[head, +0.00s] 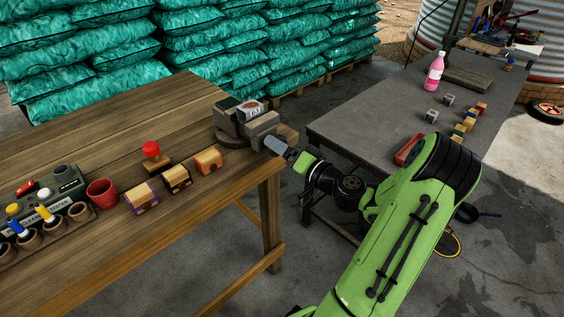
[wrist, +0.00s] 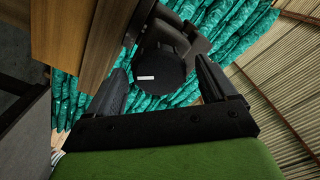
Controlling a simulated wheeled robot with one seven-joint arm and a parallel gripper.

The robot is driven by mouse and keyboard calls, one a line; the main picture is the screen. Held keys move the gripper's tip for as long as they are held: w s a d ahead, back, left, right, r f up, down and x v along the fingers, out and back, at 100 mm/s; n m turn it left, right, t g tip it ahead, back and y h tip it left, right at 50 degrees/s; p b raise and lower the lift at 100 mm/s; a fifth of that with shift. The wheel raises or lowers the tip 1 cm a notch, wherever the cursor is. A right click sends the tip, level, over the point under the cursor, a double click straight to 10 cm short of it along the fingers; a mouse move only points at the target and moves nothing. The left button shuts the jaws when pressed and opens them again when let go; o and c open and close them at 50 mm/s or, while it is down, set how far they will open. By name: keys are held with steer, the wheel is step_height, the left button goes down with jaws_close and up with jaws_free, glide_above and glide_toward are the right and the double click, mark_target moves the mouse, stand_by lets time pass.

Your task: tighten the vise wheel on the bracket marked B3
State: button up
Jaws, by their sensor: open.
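My gripper (head: 279,147) is at the vise's right side, by the table edge. In the wrist view the dark round vise wheel (wrist: 160,70), with a white mark, faces me between the open fingers of my gripper (wrist: 163,78). The fingers stand on either side of it, seemingly apart from it.
The wooden table (head: 120,115) also holds small boxes (head: 177,178), a red mug (head: 102,192) and a red-topped piece (head: 151,151). A grey table (head: 375,115) with a pink bottle (head: 434,72) and blocks is on the right. Green sacks (head: 215,40) are stacked behind.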

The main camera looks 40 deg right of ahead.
steer(key=n+b, duration=0.4)
steer(key=n, duration=0.5)
steer(key=shift+w+n, duration=0.1)
steer(key=shift+n, duration=0.3)
steer(key=c, duration=1.2)
steer(key=m+p, duration=0.1)
steer(key=m, duration=0.1)
steer(key=m+p, duration=0.2)
steer(key=m, duration=0.1)
steer(key=m+p, duration=0.2)
steer(key=shift+r+m, duration=0.3)
steer(key=shift+r, duration=0.05)
steer(key=m+p, duration=0.5)
steer(key=m, duration=0.2)
steer(key=shift+p, duration=0.35)
steer(key=m+p, duration=1)
steer(key=m, duration=0.3)
steer(key=shift+w+f, duration=0.1)
steer(key=shift+f+m, duration=0.25)
steer(key=shift+m, duration=0.95)
steer(key=o, duration=1.2)
steer(key=shift+s, duration=0.25)
